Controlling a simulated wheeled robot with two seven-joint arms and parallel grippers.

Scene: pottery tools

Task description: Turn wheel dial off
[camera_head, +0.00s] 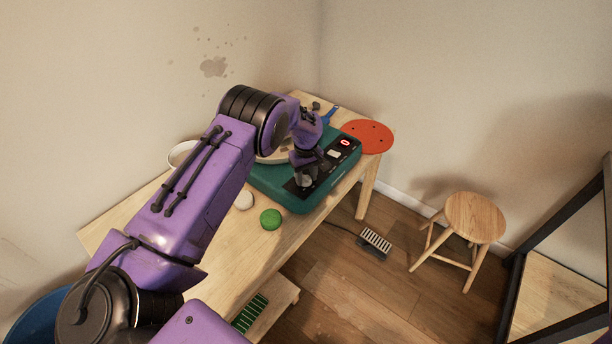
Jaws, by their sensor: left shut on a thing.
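The pottery wheel is a green box (268,188) on the wooden table, with a pale wheel head and pan mostly hidden behind my left arm. Its black front panel (325,168) carries a red-lit display (345,142), a white button (334,153) and a light grey dial (304,181) at the near left end. My left gripper (305,174) points down over this end and is shut on the dial; the fingertips are small and partly shaded. The dial's pointer direction cannot be read. My right gripper is not in view.
A green round lump (270,219) and a white round piece (243,200) lie on the table (222,245) near the wheel. An orange disc (367,136) lies at the far right. A foot pedal (374,243) and a stool (474,218) stand on the floor.

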